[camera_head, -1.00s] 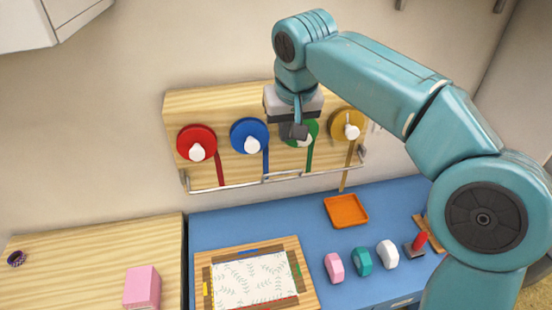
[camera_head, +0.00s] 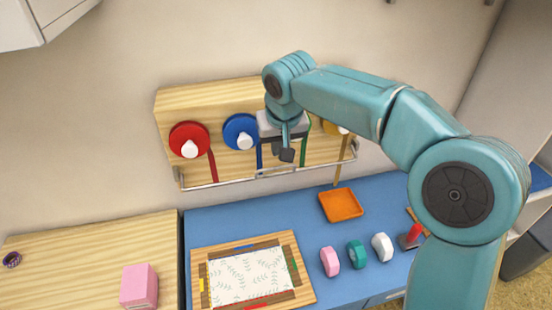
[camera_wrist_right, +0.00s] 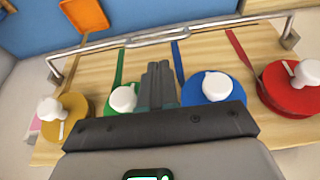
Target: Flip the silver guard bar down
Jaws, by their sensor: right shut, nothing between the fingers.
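The silver guard bar (camera_head: 232,180) runs along the lower edge of the wooden spool board (camera_head: 171,100), below the spools and across the hanging ribbons. Brackets hold it at both ends, and it has a thicker grip section (camera_wrist_right: 157,38) in its middle. My right gripper (camera_head: 287,154) is shut and empty. It is in front of the board between the blue spool (camera_head: 232,125) and the green one, with its fingertips just above the bar. In the right wrist view its fingers (camera_wrist_right: 158,72) point at the grip section with a visible gap. My left gripper is out of view.
A red spool (camera_head: 181,135) is at the board's left; my right gripper and arm hide most of the green and yellow spools. Below are a blue table (camera_head: 230,225), an orange tray (camera_head: 341,204), three stamps and a framed patterned sheet (camera_head: 245,275).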

